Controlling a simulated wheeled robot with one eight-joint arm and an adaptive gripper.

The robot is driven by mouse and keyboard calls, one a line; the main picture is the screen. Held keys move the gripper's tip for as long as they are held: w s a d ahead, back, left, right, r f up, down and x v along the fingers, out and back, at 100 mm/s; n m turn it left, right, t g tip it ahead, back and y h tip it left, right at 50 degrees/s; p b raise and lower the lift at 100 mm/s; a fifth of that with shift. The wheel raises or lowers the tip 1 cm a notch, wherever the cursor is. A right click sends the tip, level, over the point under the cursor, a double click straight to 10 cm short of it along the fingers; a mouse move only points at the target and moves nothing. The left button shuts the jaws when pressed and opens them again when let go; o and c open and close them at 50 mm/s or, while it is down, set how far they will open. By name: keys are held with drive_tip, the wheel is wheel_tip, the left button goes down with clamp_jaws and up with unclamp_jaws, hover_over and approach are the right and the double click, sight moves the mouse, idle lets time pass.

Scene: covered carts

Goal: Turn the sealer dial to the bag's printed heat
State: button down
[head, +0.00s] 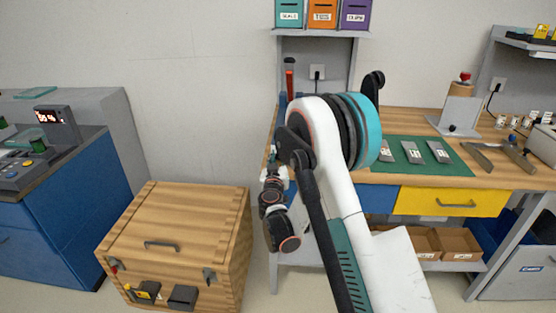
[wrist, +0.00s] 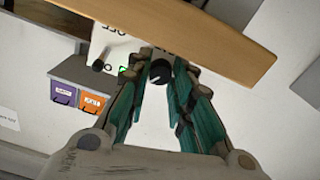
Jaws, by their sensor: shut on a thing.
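My gripper (wrist: 162,62) shows in the wrist view with its two green-padded fingers closed around a round black dial (wrist: 160,76). The dial sits on a white panel (wrist: 112,42) with dark printing, part of it reading OFF, upside down in this view. A small green light shows beside the fingers. The fingers cover part of the dial and its markings, so its setting cannot be read. In the head view my arm hides the gripper and the dial. I cannot make out a bag with a readable printed heat.
A wooden board edge (wrist: 190,35) crosses close above the fingers in the wrist view. The head view shows a workbench with a green mat (head: 440,168) and several labelled grey pieces, a wooden chest (head: 180,220), and a blue cabinet (head: 75,190) with a red display.

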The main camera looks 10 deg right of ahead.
drive_tip(key=shift+n, duration=0.4)
drive_tip(key=c, duration=1.4)
unclamp_jaws()
drive_tip(key=shift+s, duration=0.1)
drive_tip(key=v, duration=0.7)
drive_tip(key=shift+s+a, duration=0.1)
drive_tip(key=shift+s, duration=0.05)
